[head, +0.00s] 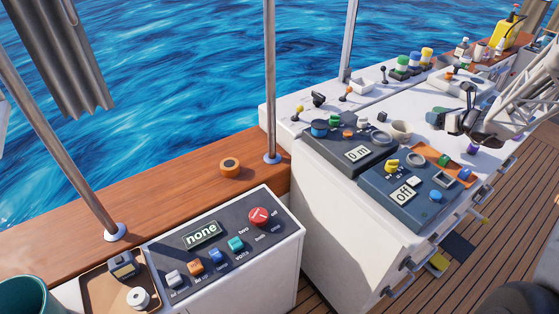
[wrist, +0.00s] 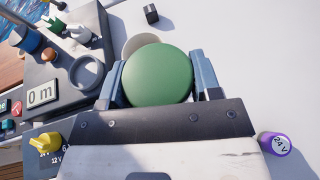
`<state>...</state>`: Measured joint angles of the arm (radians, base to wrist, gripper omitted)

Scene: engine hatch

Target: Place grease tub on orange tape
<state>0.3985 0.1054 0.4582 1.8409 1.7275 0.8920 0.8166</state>
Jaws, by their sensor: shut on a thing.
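A green round-topped tub, which looks like the grease tub (wrist: 158,75), sits between the two fingers of my gripper (wrist: 160,85) in the wrist view. My gripper is shut on it, and its sides are mostly hidden under the top. In the head view my gripper (head: 448,120) is over the white worktop at the right, behind the blue "off" panel. The orange tape (head: 230,167), a short orange roll with a dark centre, lies flat on the wooden ledge at centre left, well apart from my gripper. Nothing is on top of it.
A metal post (head: 270,80) stands on the ledge just right of the tape. The "0 m" panel (head: 350,150) and "none" panel (head: 205,245) carry raised knobs. A beige ring-shaped cup (head: 400,130) stands near my gripper.

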